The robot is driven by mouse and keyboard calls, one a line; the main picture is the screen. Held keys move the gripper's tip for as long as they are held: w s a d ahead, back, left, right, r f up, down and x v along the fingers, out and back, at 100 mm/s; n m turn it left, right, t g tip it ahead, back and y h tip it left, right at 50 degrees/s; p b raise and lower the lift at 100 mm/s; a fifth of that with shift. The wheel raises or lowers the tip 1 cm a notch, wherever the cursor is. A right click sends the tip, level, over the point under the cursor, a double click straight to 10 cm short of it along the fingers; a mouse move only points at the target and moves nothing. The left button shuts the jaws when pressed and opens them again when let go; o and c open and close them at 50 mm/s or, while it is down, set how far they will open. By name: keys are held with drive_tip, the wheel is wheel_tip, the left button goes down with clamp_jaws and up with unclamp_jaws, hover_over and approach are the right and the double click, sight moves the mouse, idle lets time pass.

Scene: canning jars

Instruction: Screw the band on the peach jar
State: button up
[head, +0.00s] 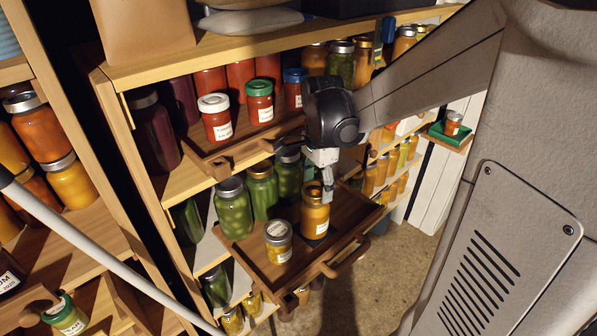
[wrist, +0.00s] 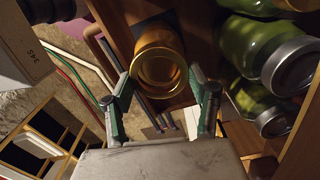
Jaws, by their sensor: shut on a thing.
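The peach jar (head: 315,217), an orange glass jar, stands upright on a wooden pull-out tray (head: 262,268). My gripper (head: 322,186) is over its top, pointing down, with its fingers around the mouth. In the wrist view the jar (wrist: 160,40) shows end-on with a gold band (wrist: 160,88) at its rim, between the two fingers of my gripper (wrist: 163,92). The gripper is shut on the band. How far the band sits down on the thread cannot be told.
A small yellow jar with a grey lid (head: 278,241) stands at the front left of the peach jar. Green jars (head: 233,208) stand behind it on the left. The shelf above holds red jars (head: 215,117). The tray's handle (head: 345,258) sticks out in front.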

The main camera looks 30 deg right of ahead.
drive_tip(key=shift+f+b, duration=0.8)
drive_tip(key=shift+f, duration=0.1)
idle(1.4)
drive_tip(key=shift+o, duration=0.5)
